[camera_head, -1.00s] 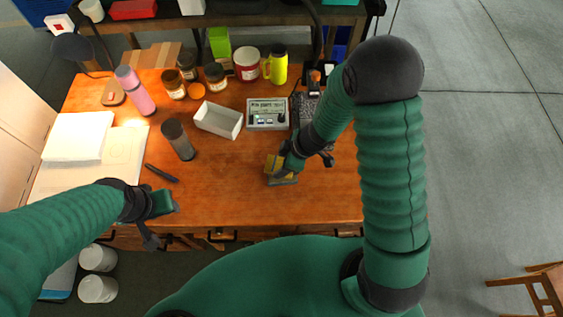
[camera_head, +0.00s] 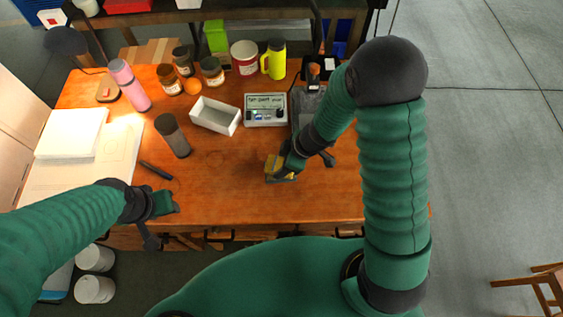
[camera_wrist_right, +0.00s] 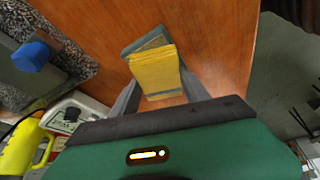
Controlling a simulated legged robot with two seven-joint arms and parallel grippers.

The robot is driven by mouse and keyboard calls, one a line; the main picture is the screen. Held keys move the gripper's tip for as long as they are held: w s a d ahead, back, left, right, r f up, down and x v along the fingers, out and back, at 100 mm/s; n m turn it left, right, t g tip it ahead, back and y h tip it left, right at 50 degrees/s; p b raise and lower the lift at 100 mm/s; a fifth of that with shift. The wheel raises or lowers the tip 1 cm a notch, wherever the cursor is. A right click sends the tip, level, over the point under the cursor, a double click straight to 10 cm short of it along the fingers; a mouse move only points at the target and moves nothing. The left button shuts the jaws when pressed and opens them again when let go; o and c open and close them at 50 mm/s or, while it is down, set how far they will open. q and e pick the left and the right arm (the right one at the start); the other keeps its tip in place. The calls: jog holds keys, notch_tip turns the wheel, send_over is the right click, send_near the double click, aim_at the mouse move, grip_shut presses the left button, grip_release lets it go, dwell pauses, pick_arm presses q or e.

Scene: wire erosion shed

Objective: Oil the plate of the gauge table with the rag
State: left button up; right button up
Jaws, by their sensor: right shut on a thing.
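My right gripper (camera_head: 282,166) is shut on a folded yellow rag (camera_wrist_right: 158,70), low over the front middle of the wooden desk. The rag also shows in the head view (camera_head: 273,163). A flat grey-blue piece (camera_wrist_right: 148,41) shows at the rag's far end; I cannot tell whether they are joined. A speckled stone-like slab (camera_wrist_right: 70,58), likely the gauge table, carries a grey part and a blue knob (camera_wrist_right: 31,57). In the head view my right forearm partly hides it. My left gripper (camera_head: 163,205) is near the desk's front left edge; its finger gap is unclear.
A grey meter with a display (camera_head: 265,109) and a white open box (camera_head: 216,115) stand left of my right forearm. A dark cylinder (camera_head: 173,135), a dark pen (camera_head: 155,169) and papers (camera_head: 70,135) lie further left. Jars and a yellow flask (camera_head: 275,60) line the back.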

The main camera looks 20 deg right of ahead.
jog(key=shift+f, duration=0.15)
jog(key=shift+a+f, duration=0.1)
jog(key=shift+f, duration=0.15)
jog(key=shift+s+f, duration=0.1)
jog(key=shift+f, duration=0.05)
dwell(1.6)
notch_tip(320, 180, up, 7)
jog(key=p, duration=0.8)
jog(key=shift+p, duration=0.4)
